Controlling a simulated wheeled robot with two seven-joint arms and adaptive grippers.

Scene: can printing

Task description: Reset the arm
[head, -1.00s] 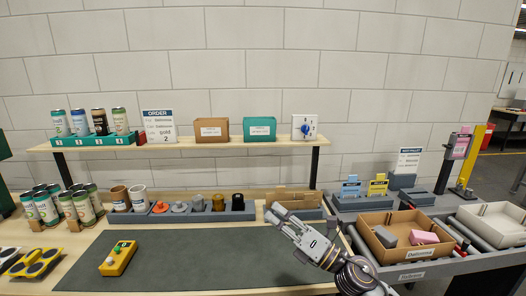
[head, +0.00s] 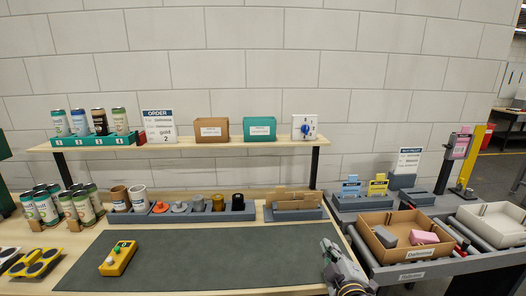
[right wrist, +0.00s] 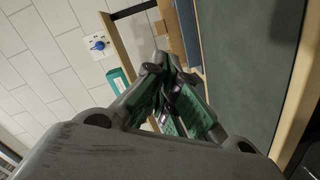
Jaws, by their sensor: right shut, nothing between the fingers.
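My right gripper (head: 328,248) is at the lower right of the head view, above the right edge of the work table and apart from the things around it. In the right wrist view its green-padded fingers (right wrist: 172,95) are shut together with nothing between them. The dark mat (head: 190,258) on the table lies to the left of the gripper. My left gripper is not in the head view.
A cardboard box (head: 380,250) with a grey and a pink block stands on the conveyor at right, close to my right arm. A grey tray with cardboard pieces (head: 296,214) is behind the mat. A yellow button box (head: 118,258) sits on the mat's left.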

